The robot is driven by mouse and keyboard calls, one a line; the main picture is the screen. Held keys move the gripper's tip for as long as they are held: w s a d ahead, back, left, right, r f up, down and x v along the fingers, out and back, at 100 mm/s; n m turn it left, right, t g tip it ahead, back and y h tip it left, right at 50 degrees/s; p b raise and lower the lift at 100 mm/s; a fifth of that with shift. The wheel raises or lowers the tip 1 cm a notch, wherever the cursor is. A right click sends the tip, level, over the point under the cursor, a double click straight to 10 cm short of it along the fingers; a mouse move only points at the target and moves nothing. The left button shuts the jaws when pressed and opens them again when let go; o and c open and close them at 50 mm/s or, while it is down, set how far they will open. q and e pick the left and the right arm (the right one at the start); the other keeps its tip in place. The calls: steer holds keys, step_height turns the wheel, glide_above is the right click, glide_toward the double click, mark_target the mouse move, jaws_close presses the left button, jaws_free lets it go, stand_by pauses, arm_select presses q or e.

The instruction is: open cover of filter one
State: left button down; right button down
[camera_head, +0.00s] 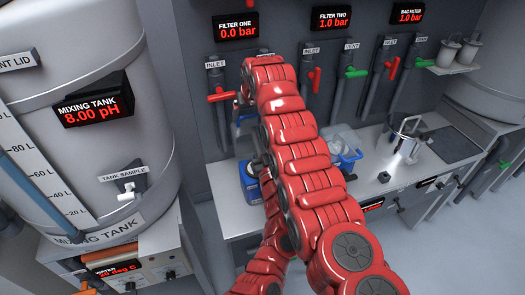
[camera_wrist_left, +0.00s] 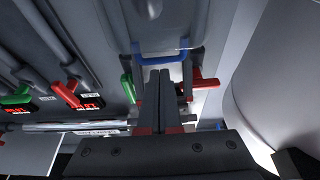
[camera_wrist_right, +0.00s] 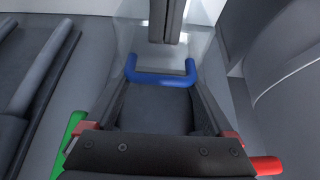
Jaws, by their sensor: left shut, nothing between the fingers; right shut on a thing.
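The filter one display (camera_head: 236,27) reads 0.0 bar on the grey panel. My red arms (camera_head: 300,150) cover most of filter one below it in the head view, and both grippers are hidden there. The same handle shows in the left wrist view (camera_wrist_left: 165,57). My left gripper (camera_wrist_left: 159,74) is shut and empty, its tips close to the handle. Its fingers also show above the handle in the right wrist view (camera_wrist_right: 165,20).
A red inlet lever (camera_head: 222,97) sits beside my arm. Filter two with its blue parts (camera_head: 345,152) stands right of my arm, near a steel pot (camera_head: 407,138) on the bench. The mixing tank (camera_head: 140,125) fills the left side.

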mark_target(251, 122)
arm_select(q)
steer(key=shift+x, duration=1.7)
arm_select(e)
steer(key=shift+f, duration=0.2)
arm_select(q)
steer(key=shift+w, duration=0.15)
arm_select(e)
steer(key=shift+s, duration=0.1)
arm_select(q)
steer(key=shift+w+a, duration=0.15)
steer(key=shift+w, duration=0.1)
steer(key=shift+w+a, duration=0.25)
steer(key=shift+w, duration=0.35)
arm_select(e)
steer(key=shift+f, duration=0.1)
arm_select(q)
steer(key=shift+r, duration=0.1)
arm_select(e)
jaws_free()
arm_select(q)
steer(key=shift+s+d, duration=0.1)
steer(key=shift+s, duration=0.05)
arm_select(e)
steer(key=shift+r, duration=0.2)
